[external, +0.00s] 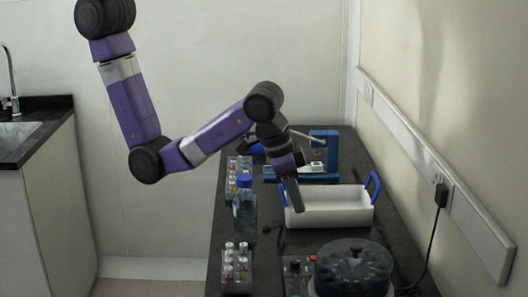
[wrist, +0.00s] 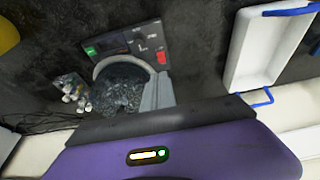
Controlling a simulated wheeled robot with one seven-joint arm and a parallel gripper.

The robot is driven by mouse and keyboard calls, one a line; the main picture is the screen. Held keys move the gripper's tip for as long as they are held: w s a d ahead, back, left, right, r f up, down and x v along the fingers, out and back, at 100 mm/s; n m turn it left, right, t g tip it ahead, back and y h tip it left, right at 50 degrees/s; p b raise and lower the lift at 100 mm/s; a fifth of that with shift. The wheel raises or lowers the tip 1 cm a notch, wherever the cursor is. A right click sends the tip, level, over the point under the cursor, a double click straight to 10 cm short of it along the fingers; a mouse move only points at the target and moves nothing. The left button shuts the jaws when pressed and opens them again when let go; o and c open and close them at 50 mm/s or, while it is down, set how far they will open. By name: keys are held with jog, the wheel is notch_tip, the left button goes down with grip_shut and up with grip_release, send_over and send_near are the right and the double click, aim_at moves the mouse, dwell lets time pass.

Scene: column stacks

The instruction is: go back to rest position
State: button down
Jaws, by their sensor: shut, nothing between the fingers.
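My gripper (external: 291,193) points down above the black bench (external: 228,205), just left of the white tray with blue handles (external: 335,213) in the external view. Its fingers are shut and empty. In the wrist view the gripper's fingers (wrist: 158,92) show in front of the round dark device, and the tray (wrist: 258,50) lies to the right. My purple and black arm reaches in from the upper left of the external view.
A round device with a dark lid (external: 352,268) stands at the bench's front. Vial racks (external: 237,262) and a blue-capped bottle (external: 244,208) line the left side. A blue apparatus (external: 318,165) stands behind the tray. A sink counter (external: 35,130) is at far left.

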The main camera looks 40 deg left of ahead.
jog(key=w+d+r+m+t+h, duration=0.1)
jog(key=w+d+r+t+h, duration=0.2)
jog(key=w+d+r+h, duration=0.3)
jog(key=w+a+n+t+h+b, duration=0.1)
jog(key=w+a+t, duration=0.2)
jog(key=a, duration=0.8)
jog(key=w+a+n+t+h+b, duration=0.1)
jog(key=w+a+t, duration=0.25)
jog(key=a, duration=0.75)
jog(key=s+a+n+t+y+b, duration=0.1)
jog(key=s+a+n+t+y, duration=0.15)
jog(key=a, duration=0.65)
jog(key=s+a+n+t+y+b, duration=0.15)
jog(key=s+a, duration=0.25)
jog(key=a, duration=0.5)
jog(key=s+a+f+n+g+y, duration=0.1)
jog(key=s+a+f+n+y, duration=0.2)
jog(key=s+a+y, duration=0.3)
jog(key=s+a+n, duration=0.1)
jog(key=s+a, duration=0.3)
jog(key=shift+a+f+y, duration=0.25)
jog(key=shift+a+y, duration=0.05)
jog(key=shift+a, duration=0.05)
